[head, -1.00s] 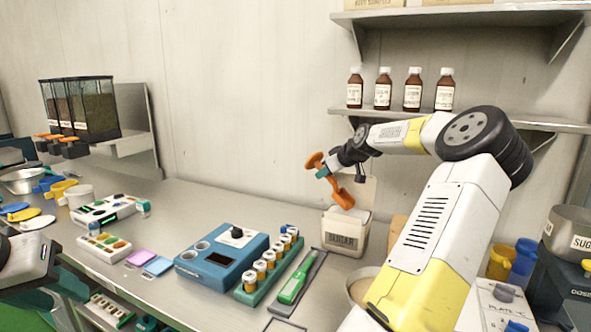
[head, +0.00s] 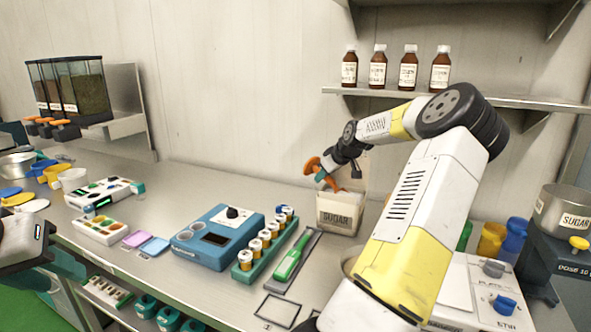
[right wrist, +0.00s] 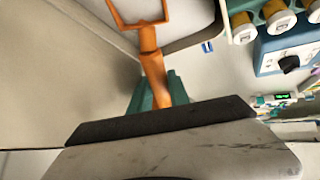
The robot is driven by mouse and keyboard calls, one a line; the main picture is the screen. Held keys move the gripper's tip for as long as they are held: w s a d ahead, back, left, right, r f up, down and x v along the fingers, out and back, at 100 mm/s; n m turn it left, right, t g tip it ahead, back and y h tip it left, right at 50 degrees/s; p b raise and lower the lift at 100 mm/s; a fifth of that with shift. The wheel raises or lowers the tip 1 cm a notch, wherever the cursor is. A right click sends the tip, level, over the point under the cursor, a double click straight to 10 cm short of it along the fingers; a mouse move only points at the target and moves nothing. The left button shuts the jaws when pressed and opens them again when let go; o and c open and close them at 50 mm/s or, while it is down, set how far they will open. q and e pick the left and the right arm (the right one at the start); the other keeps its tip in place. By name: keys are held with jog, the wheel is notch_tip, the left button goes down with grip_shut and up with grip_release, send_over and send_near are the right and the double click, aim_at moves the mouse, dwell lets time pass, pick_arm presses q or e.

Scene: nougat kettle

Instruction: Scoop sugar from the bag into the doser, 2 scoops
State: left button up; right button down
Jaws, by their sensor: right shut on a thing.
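The cream sugar bag (head: 340,222), labelled SUGAR, stands open on the counter against the wall. My right gripper (head: 323,174) is shut on the orange scoop (head: 313,165), at the bag's mouth. The scoop's lower end is hidden behind the bag's front, so I cannot tell whether it touches sugar. The right wrist view shows the orange scoop (right wrist: 152,62) between the teal fingers of the gripper (right wrist: 158,95). The doser (head: 568,258) stands at the far right with a steel pan (head: 565,212) labelled SUGAR on top. My left gripper (head: 28,240) is at the left edge, its fingertips not clear.
A blue device (head: 220,238), a teal rack of vials (head: 265,240) and a green tool on a grey tray (head: 292,262) lie left of the bag. Brown bottles (head: 408,68) stand on the shelf above. Yellow and blue cups (head: 492,240) stand left of the doser.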

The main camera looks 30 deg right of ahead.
aim_at(316, 167)
jog(key=shift+w+a+f+g, duration=0.15)
jog(key=shift+w+a+g, duration=0.1)
jog(key=shift+g, duration=0.15)
jog(key=shift+w+d, duration=0.1)
jog(key=shift+d, duration=0.05)
jog(key=shift+w+a+r+g+h, duration=0.1)
jog(key=shift+w+r+g, duration=0.15)
jog(key=shift+r, duration=0.25)
jog(key=shift+w+a+r+g+h, duration=0.1)
jog(key=shift+r+g, duration=0.25)
jog(key=shift+r, duration=0.2)
jog(key=shift+w+r+g+h, duration=0.1)
jog(key=shift+w+r+g, duration=0.15)
jog(key=shift+r, duration=0.25)
jog(key=shift+w+a+r, duration=0.1)
jog(key=shift+w+a+f+g, duration=0.15)
jog(key=shift+w+f+g, duration=0.1)
jog(key=shift+w, duration=0.35)
jog(key=shift+g, duration=0.4)
jog(key=shift+w+r, duration=0.2)
jog(key=shift+r, duration=2.55)
jog(key=shift+a, duration=0.15)
